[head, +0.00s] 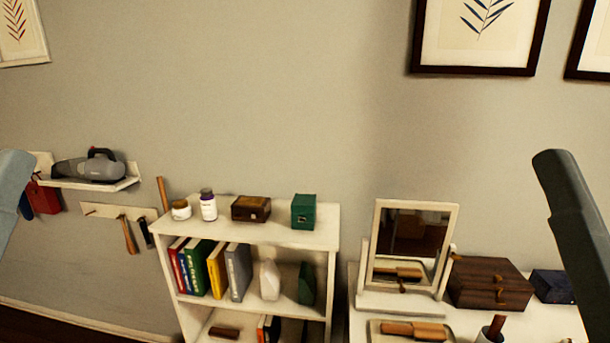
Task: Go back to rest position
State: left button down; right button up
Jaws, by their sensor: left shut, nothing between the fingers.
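A dark grey part of my right arm rises at the right edge, in front of the dresser top. My right gripper's fingers do not show. No bed or laundry is in view.
A white bookcase (265,235) holds books, bottles and boxes. A white dresser (530,322) to its right bears a mirror (408,245), a brown box (487,284) and a dark box (553,286). A wall shelf (125,184) carries a handheld vacuum (90,168). The wall above is clear below the pictures.

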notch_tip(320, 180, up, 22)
jog(key=p, duration=1.8)
